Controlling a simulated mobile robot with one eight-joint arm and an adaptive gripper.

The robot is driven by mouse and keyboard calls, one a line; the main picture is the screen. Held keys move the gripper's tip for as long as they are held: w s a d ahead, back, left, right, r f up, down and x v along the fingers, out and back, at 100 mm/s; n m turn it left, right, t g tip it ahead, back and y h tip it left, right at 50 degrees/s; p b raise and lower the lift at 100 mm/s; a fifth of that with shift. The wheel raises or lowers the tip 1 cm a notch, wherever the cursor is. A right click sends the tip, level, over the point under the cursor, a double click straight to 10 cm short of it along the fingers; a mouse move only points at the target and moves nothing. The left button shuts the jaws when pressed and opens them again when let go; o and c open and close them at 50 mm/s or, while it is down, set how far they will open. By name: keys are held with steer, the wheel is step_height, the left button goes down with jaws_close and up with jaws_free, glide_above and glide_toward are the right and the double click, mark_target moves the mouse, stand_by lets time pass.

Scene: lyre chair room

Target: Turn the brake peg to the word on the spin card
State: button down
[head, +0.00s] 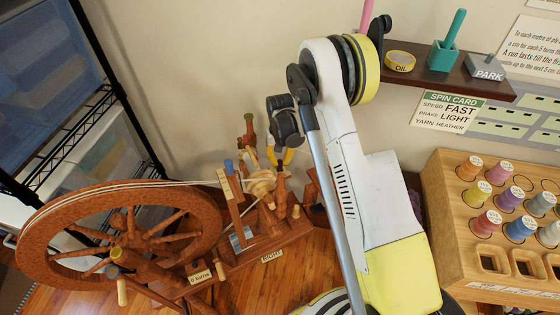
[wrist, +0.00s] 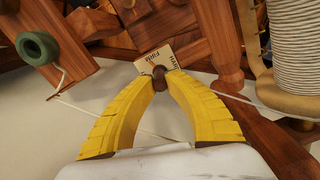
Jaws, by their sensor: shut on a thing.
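The spin card (head: 450,112) on the wall reads speed FAST, brake LIGHT, yarn HEATHER. My gripper (wrist: 160,72) is shut on the small dark brown brake peg (wrist: 160,83), with a yellow finger on each side. A cream word plate (wrist: 157,56) lies just beyond the fingertips. Its small upside-down lettering is partly covered; one word looks like FIRM. A small orange mark shows on the plate by the peg. In the head view my gripper (head: 280,157) reaches down over the spinning wheel (head: 120,236); the peg's turn cannot be read there.
A wooden post stands right of my fingers, and a white wound bobbin (wrist: 294,45) is at the upper right. A green ring guide (wrist: 38,47) is at the left. A thread rack (head: 480,255) and a shelf (head: 440,75) with an oil tin stand at the right.

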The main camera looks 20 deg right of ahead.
mark_target(280, 160)
steer(key=shift+n, duration=1.1)
steer(key=c, duration=1.3)
jaws_free()
steer(key=shift+c, duration=0.2)
step_height(280, 160, up, 12)
